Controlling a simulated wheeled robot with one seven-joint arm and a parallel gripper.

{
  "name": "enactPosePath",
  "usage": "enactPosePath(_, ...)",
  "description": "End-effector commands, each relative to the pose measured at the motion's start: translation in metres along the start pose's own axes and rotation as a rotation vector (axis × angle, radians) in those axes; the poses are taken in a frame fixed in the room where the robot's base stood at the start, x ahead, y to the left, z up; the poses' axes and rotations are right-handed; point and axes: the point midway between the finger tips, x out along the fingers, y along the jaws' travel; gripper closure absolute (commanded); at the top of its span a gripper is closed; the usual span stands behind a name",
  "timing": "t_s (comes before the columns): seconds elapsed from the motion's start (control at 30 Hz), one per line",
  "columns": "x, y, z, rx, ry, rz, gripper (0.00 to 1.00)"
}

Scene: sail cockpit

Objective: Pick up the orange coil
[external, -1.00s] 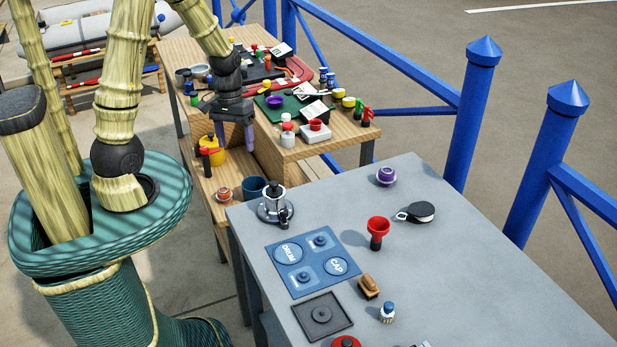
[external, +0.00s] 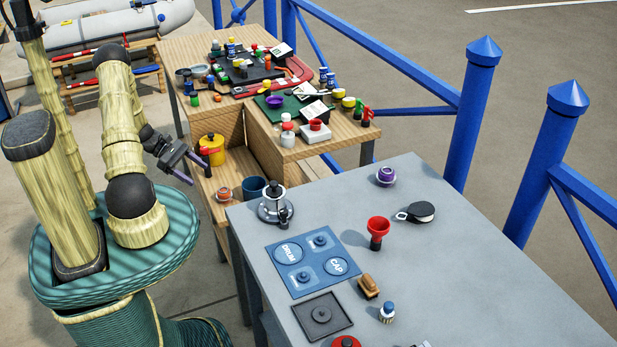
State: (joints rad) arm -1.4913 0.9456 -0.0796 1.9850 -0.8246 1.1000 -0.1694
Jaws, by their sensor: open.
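The orange coil (external: 224,194) is a small ring-shaped roll with a pale centre. It lies on the low wooden shelf, left of a dark blue cup. My gripper (external: 197,172) is open and empty. It is tilted down to the right, up and to the left of the coil in the picture, and apart from it. Its fingers are close to the yellow canister (external: 212,150), and I cannot tell whether they touch it.
The dark blue cup (external: 254,188) stands right of the coil. The grey table (external: 400,270), with a winch-like fitting (external: 274,207) at its corner, borders the shelf. A wooden bench (external: 210,48) crowded with small items rises behind. Blue railings (external: 470,115) stand at the right.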

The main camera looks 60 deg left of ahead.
Motion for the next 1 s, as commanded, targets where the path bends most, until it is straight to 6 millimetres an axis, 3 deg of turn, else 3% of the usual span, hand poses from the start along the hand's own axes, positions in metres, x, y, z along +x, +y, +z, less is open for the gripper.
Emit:
enactPosePath(0.03, -0.005, -0.002, -0.025, -0.056, -0.038, 0.064, 0.31)
enactPosePath(0.1, -0.015, -0.002, -0.045, -0.115, -0.085, 0.141, 0.31)
enactPosePath(0.23, -0.028, -0.004, -0.067, -0.18, -0.142, 0.234, 0.31)
enactPosePath(0.67, -0.029, -0.003, -0.069, -0.193, -0.156, 0.253, 0.31)
enactPosePath(1.0, 0.02, 0.01, -0.062, -0.194, -0.157, 0.249, 0.31)
